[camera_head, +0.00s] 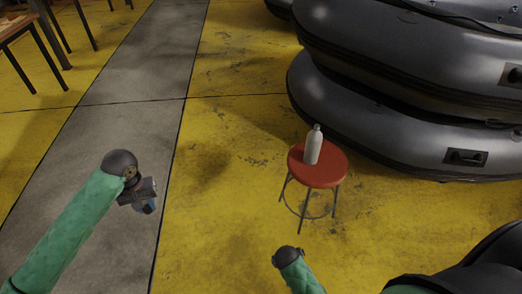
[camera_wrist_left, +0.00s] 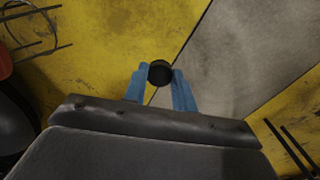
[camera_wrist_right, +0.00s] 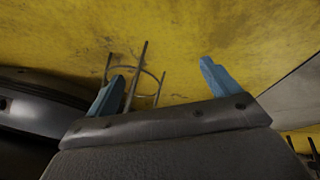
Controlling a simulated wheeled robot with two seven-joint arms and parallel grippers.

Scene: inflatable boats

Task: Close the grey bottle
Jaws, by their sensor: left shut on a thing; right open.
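The grey bottle (camera_head: 313,146) stands upright on a red round stool (camera_head: 325,174). Its top looks grey, too small to tell whether anything covers it. My left gripper (camera_wrist_left: 161,80) is shut on a small round black cap (camera_wrist_left: 160,72), held between its blue fingertips. In the head view the left gripper (camera_head: 146,204) is well to the left of the stool, above the floor. My right gripper (camera_wrist_right: 158,80) is open and empty, with its blue fingers wide apart. In the head view only part of my right arm shows below the stool; its fingers are hidden.
Stacked dark grey inflatable boats (camera_head: 400,115) stand right behind the stool. Stool legs (camera_wrist_right: 134,80) show beyond the right gripper. Wooden furniture with dark legs (camera_head: 40,40) is at the far left. The yellow and grey floor left of the stool is clear.

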